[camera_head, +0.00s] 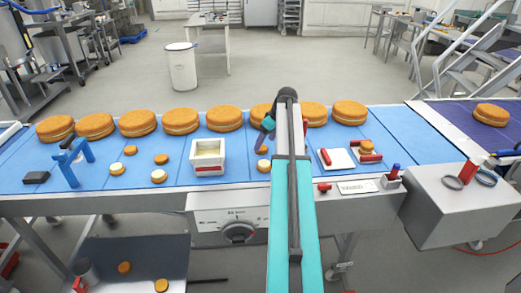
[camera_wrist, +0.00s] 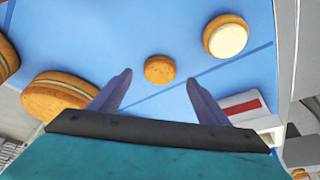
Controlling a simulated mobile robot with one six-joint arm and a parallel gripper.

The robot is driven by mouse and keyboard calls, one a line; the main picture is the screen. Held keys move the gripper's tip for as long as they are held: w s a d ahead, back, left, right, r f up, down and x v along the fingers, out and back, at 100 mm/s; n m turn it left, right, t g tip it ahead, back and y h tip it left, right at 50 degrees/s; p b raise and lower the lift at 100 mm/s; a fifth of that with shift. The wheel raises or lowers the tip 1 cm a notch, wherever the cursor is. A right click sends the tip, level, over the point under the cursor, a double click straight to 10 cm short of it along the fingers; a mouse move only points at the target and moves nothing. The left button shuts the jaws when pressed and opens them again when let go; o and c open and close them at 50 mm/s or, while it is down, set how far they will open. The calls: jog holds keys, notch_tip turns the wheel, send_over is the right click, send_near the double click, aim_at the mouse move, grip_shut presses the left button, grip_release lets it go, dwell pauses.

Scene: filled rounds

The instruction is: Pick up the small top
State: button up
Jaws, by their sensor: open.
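A small plain brown top (camera_wrist: 159,69) lies flat on the blue belt in the wrist view, ahead of my gripper and centred between the fingers. My gripper (camera_wrist: 158,78) is open and empty, with its two purple fingers spread wider than the top. In the head view my gripper (camera_head: 265,136) hangs over the belt, and my arm and fingers hide most of what is under it. A small round with a pale cream face (camera_wrist: 226,36) lies near the top; it also shows in the head view (camera_head: 262,166).
Large filled rounds (camera_head: 181,121) stand in a row along the belt's far side; one (camera_wrist: 58,96) is left of my fingers. A white box (camera_head: 207,158) stands to the left. A white plate with red bars (camera_head: 337,163) lies right. Another small brown round (camera_head: 161,159) lies farther left.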

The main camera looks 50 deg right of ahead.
aim_at(262, 147)
jog(key=shift+p+x, duration=0.75)
jog(key=shift+x, duration=1.2)
jog(key=shift+w, duration=0.1)
jog(key=c, duration=0.9)
